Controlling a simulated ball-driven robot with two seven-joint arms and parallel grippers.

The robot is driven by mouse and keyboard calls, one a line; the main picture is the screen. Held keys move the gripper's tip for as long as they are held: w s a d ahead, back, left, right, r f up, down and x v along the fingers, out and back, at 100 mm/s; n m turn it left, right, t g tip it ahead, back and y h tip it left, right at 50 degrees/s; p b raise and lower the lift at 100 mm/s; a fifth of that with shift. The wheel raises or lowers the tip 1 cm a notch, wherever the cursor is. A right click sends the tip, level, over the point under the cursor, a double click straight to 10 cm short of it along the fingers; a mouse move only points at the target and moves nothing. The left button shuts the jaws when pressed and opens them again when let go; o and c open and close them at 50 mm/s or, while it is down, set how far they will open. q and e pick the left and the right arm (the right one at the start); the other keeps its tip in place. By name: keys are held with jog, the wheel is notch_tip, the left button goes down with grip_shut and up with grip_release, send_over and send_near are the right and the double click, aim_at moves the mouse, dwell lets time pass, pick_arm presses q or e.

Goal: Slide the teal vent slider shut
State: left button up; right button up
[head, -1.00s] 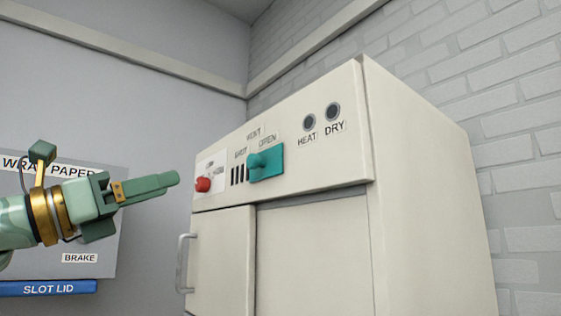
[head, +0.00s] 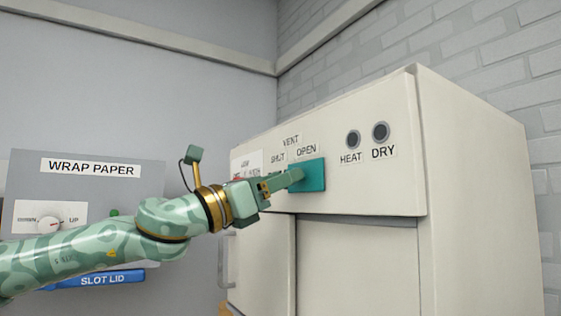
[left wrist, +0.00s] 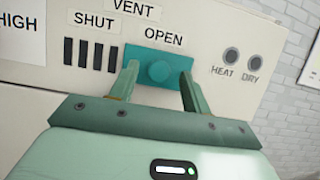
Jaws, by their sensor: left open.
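The teal vent slider (head: 313,175) is a flat plate on the upper front of the cream cabinet, under the OPEN label. In the left wrist view the slider (left wrist: 180,64) has a round knob (left wrist: 160,71), and dark vent slots (left wrist: 90,55) show uncovered to its left under SHUT. My left gripper (head: 291,178) reaches in front of the slider. In the left wrist view its open fingers (left wrist: 160,80) stand on either side of the knob, with a gap visible on both sides. In the head view the gripper hides the knob and most of the slots. My right gripper is not seen.
The HEAT and DRY indicators (head: 367,136) sit right of the slider on the cabinet (head: 470,160). A door handle (head: 225,262) sticks out below my left arm. A grey WRAP PAPER panel (head: 130,205) with a blue SLOT LID bar (head: 100,281) is at left.

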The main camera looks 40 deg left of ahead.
pick_arm(q)
jog(key=shift+w+r, duration=0.1)
jog(key=shift+w, duration=0.35)
